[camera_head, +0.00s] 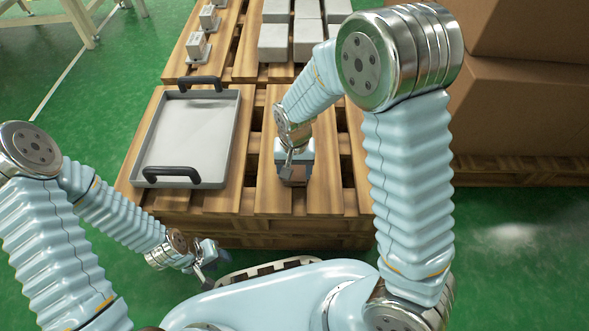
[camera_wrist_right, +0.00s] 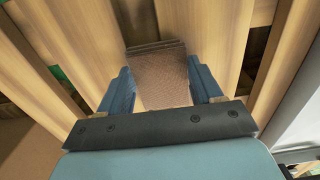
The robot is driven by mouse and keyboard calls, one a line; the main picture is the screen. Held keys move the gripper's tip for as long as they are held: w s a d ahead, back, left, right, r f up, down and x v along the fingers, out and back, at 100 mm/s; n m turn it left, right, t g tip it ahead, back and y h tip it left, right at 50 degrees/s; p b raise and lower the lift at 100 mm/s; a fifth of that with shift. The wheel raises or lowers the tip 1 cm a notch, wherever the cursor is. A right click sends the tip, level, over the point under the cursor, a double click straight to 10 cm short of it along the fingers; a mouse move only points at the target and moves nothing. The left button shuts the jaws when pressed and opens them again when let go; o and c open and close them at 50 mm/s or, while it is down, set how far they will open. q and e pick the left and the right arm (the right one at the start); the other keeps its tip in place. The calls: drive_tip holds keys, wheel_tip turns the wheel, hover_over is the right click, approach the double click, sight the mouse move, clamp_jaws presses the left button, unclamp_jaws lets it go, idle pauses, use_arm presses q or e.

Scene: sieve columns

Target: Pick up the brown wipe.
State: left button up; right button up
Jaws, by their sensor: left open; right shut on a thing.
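The brown wipe (camera_wrist_right: 162,72) is a flat brown piece with layered edges at its far end, seen between my right fingers in the right wrist view. In the head view a little of the wipe (camera_head: 293,180) shows under my right gripper (camera_head: 296,168), over the wooden pallet. The blue fingers of my right gripper (camera_wrist_right: 161,90) are shut on the wipe, one on each side. Whether the wipe touches the slats is hard to tell. My left gripper (camera_head: 208,262) is open and empty, low in front of the pallet's near edge.
A grey tray (camera_head: 197,135) with two black handles lies on the pallet (camera_head: 255,195), left of my right gripper. White blocks (camera_head: 275,42) and small metal parts (camera_head: 197,46) sit farther back. Large cardboard boxes (camera_head: 520,105) stand at the right. Green floor surrounds the pallets.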

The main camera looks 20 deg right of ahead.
drive_tip(key=shift+r, duration=0.55)
drive_tip(key=r, duration=0.1)
drive_tip(key=r+p, duration=0.1)
drive_tip(key=r, duration=0.1)
drive_tip(key=shift+w+a, duration=0.15)
drive_tip(key=shift+a, duration=0.2)
drive_tip(key=w+a+r+p, duration=0.3)
drive_tip(key=a+r, duration=0.5)
drive_tip(key=a, duration=0.4)
drive_tip(key=shift+w+a+r, duration=0.3)
drive_tip(key=shift+w+a, duration=0.05)
